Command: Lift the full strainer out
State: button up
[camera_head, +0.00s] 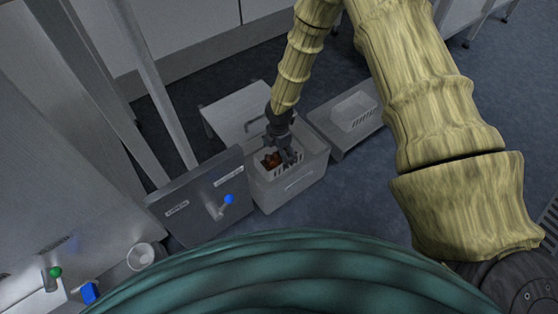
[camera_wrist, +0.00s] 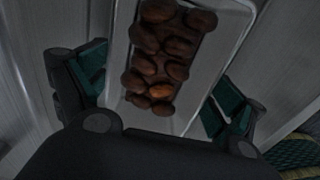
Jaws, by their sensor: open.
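The strainer (camera_head: 293,171) is a pale slotted basket inside a grey-white tub (camera_head: 292,192), and brown dates (camera_head: 270,160) show in it. In the wrist view several brown dates (camera_wrist: 163,55) lie in a narrow pale container (camera_wrist: 200,100) below my gripper. My gripper (camera_head: 290,155) points down over the tub. In the wrist view its two green-padded fingers (camera_wrist: 160,100) stand apart, one on each side of the container. Nothing is seen between the pads except the container and dates below. Whether the fingers touch the strainer cannot be told. My gripper hides part of the strainer's rim.
An empty white basket (camera_head: 354,111) stands on a low grey stand (camera_head: 345,135) right of the tub. A grey panel with a blue-knobbed lever (camera_head: 228,199) stands close left of the tub. A pale bench (camera_head: 240,108) is behind. A white cup (camera_head: 141,256) is lower left.

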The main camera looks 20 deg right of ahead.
jog(key=shift+r, duration=0.1)
jog(key=c, duration=1)
jog(key=shift+o, duration=0.2)
